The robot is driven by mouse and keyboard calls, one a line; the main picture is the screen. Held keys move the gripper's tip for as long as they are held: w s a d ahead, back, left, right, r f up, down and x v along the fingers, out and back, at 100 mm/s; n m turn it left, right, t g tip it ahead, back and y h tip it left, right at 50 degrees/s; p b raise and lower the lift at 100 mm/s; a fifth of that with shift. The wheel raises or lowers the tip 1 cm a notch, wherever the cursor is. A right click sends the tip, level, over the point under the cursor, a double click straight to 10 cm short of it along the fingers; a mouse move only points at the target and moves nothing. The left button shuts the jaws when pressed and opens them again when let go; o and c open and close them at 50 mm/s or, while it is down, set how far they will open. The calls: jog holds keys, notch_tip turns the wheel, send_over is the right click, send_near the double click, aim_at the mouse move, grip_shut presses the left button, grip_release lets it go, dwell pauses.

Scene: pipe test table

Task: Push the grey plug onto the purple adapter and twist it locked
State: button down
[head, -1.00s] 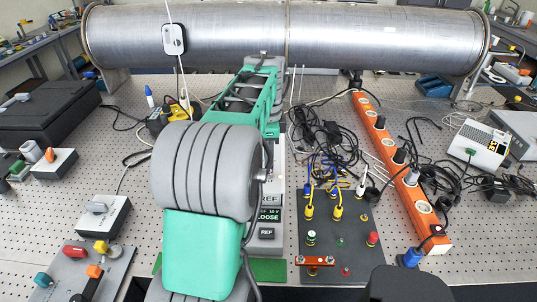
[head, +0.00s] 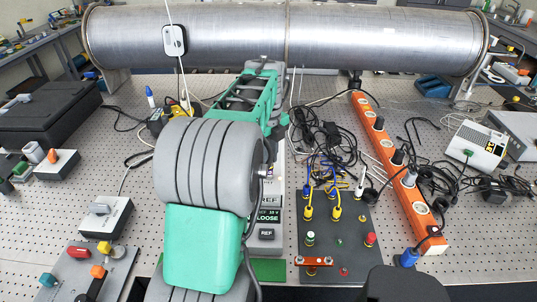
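I cannot make out the grey plug or the purple adapter in the head view. My own arm, with its large grey ribbed joint and green links, fills the middle and covers much of the area there. My gripper is hidden, so its fingers and anything in them do not show.
A dark panel (head: 335,262) with sockets and yellow and blue plugs lies right of the instrument. An orange power strip (head: 431,246) runs along its right. Tangled black cables (head: 318,140) lie behind. A large metal pipe (head: 370,38) spans the back. A switch box (head: 105,217) stands left.

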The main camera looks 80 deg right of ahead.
jog(key=shift+f+m, duration=0.1)
jog(key=shift+m, duration=0.3)
jog(key=shift+m, duration=0.6)
jog(key=c, duration=1.6)
grip_release()
jog(key=o, duration=0.4)
jog(key=shift+o, duration=0.2)
